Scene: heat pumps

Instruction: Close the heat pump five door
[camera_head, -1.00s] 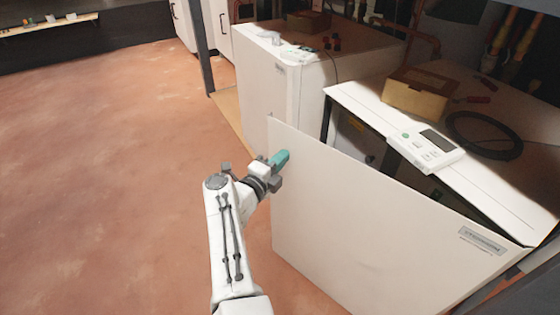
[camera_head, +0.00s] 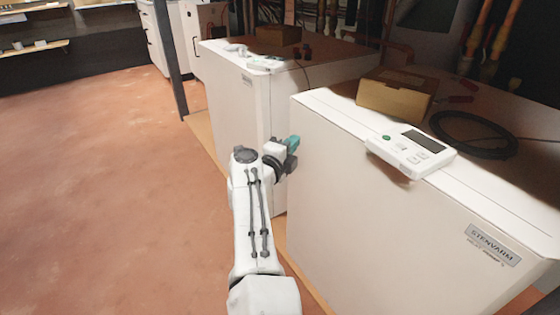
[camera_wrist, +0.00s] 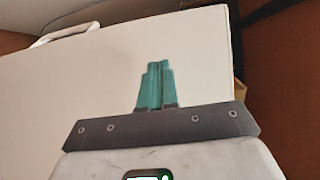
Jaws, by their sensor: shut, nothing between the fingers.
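In the wrist view my gripper (camera_wrist: 155,85) points at the white door surface (camera_wrist: 70,95). Whether the fingertips touch the panel cannot be told.
A white control panel (camera_head: 411,151), a cardboard box (camera_head: 396,95) and a black cable coil (camera_head: 470,134) lie on top of the unit. A second white unit (camera_head: 240,110) stands beyond it. A dark post (camera_head: 168,60) stands farther back. The reddish floor at left is clear.

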